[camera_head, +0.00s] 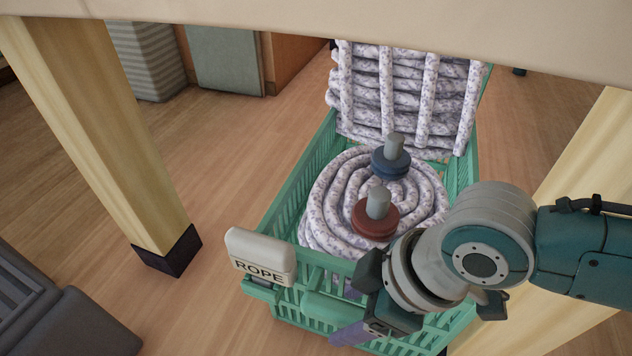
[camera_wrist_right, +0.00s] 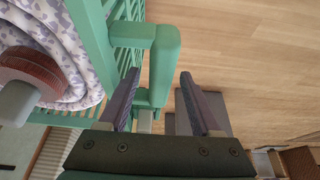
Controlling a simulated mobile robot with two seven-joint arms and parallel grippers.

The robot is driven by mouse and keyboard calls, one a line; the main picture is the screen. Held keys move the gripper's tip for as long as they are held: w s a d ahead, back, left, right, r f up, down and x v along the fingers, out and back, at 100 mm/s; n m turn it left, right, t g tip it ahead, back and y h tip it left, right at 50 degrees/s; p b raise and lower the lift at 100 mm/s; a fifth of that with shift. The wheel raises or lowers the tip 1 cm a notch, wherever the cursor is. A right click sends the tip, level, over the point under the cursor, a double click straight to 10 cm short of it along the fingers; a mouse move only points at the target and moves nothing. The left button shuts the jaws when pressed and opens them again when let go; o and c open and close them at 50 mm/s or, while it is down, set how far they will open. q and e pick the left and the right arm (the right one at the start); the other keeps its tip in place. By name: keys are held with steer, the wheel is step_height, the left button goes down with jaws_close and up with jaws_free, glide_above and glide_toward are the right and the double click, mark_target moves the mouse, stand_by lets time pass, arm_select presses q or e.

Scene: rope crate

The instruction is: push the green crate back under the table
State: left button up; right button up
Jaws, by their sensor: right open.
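The green crate (camera_head: 290,194) stands on the floor between two table legs, partly beneath the table (camera_head: 300,22). It holds coiled speckled rope (camera_head: 322,207). A white label reading ROPE (camera_head: 260,257) sits at its front left corner. My right gripper (camera_head: 348,313) is open at the crate's front. In the right wrist view, the gripper's fingers (camera_wrist_right: 157,96) are spread on either side of the crate's green front handle (camera_wrist_right: 166,65), with a visible gap on the right. Contact on the left finger cannot be told. My left gripper is not in view.
A red weight (camera_head: 372,222) and a blue weight (camera_head: 388,166) lie on the coil. Stacked rope (camera_head: 400,100) stands at the crate's back. The left table leg (camera_head: 100,130) and right leg (camera_head: 580,180) flank the crate.

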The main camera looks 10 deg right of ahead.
steer(key=shift+s+d, duration=0.1)
steer(key=shift+c, duration=0.2)
jaws_close()
stand_by(1.2)
